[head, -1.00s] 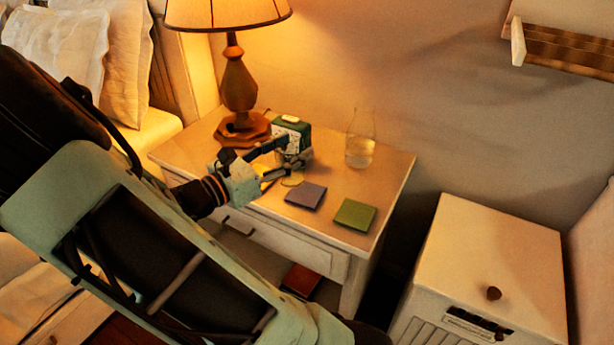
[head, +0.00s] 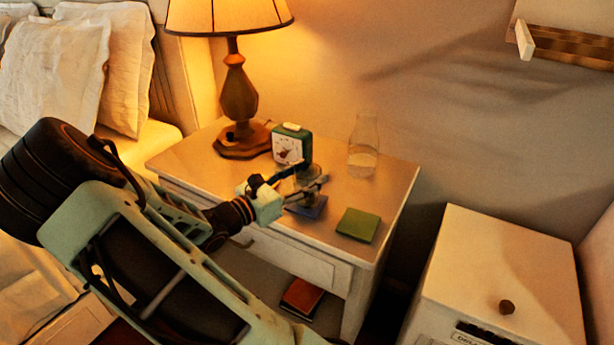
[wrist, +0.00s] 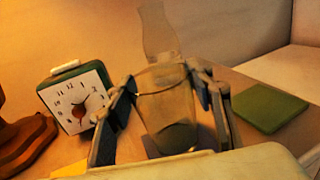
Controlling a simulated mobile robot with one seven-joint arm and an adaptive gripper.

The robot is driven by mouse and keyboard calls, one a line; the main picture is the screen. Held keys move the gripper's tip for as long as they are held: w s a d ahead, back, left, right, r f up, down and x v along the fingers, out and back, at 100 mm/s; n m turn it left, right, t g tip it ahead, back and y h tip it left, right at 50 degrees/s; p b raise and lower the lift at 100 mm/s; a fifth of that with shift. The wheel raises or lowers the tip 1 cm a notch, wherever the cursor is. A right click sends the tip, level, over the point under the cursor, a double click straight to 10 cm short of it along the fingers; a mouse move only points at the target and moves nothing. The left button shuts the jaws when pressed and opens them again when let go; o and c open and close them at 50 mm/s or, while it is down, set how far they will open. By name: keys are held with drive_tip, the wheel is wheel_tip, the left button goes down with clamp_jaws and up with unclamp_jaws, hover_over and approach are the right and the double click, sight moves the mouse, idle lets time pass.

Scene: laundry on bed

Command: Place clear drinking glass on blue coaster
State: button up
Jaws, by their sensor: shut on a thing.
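The clear drinking glass (wrist: 168,115) is upright between the two fingers of my gripper (wrist: 165,82) in the wrist view. In the head view my gripper (head: 312,177) is shut on the glass, which is faint there and partly covered by the fingers. The blue coaster (head: 312,209) lies on the nightstand directly below the gripper in the head view, partly hidden by it. I cannot tell whether the glass touches the coaster.
A green coaster (head: 358,225) lies to the right. A green alarm clock (head: 290,146), a lamp (head: 238,95) and a clear carafe (head: 363,150) stand behind on the nightstand (head: 395,180). A yellow coaster (wrist: 70,170) shows at the wrist view's lower left.

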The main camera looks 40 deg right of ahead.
drive_tip(key=shift+f, duration=0.15)
drive_tip(key=o, duration=1.3)
drive_tip(key=shift+a+r, duration=0.2)
drive_tip(key=shift+a, duration=0.15)
drive_tip(key=a, duration=0.3)
drive_tip(key=a+p, duration=0.1)
drive_tip(key=a, duration=0.3)
drive_tip(key=s+a+p, duration=0.1)
drive_tip(key=a, duration=0.3)
drive_tip(key=shift+a, duration=0.15)
